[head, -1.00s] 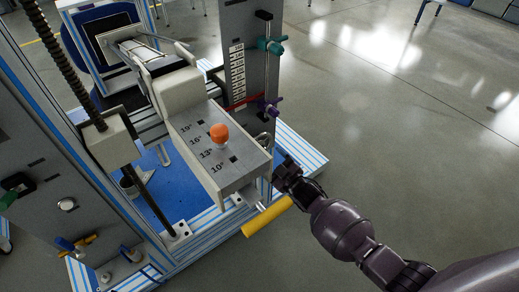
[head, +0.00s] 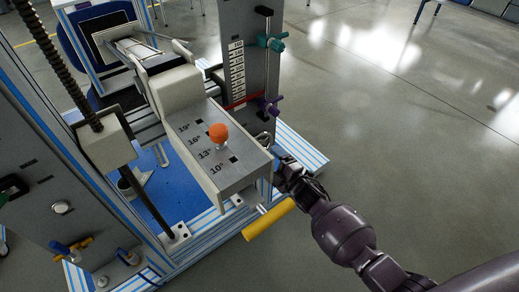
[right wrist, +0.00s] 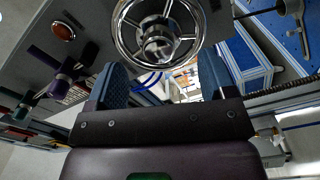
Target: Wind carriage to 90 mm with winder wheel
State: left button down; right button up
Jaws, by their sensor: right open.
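The winder wheel is a chrome handwheel (right wrist: 158,38) with spokes and a round hub, at the top middle of the right wrist view. In the head view only a bit of chrome rim (head: 263,140) shows beside the grey block. My right gripper (right wrist: 160,78) is open and empty, its blue-padded fingers apart below the wheel, which appears ahead of them. In the head view my right gripper (head: 284,172) is at the block's right side. A dark upright carries a label scale (head: 237,68) with a red pointer (head: 240,101); its reading is too small to tell. My left gripper is out of view.
The grey block (head: 195,125) has angle marks and an orange knob (head: 218,132). A yellow handle (head: 268,219) sticks out below my right gripper. Teal (head: 272,42) and purple (head: 270,105) clamps sit on a post. Open floor (head: 400,110) lies to the right.

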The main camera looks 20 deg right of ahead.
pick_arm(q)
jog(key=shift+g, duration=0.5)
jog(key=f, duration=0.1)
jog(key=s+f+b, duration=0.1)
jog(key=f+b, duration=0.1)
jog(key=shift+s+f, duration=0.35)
pick_arm(e)
jog(key=n, duration=0.8)
jog(key=shift+r, duration=0.15)
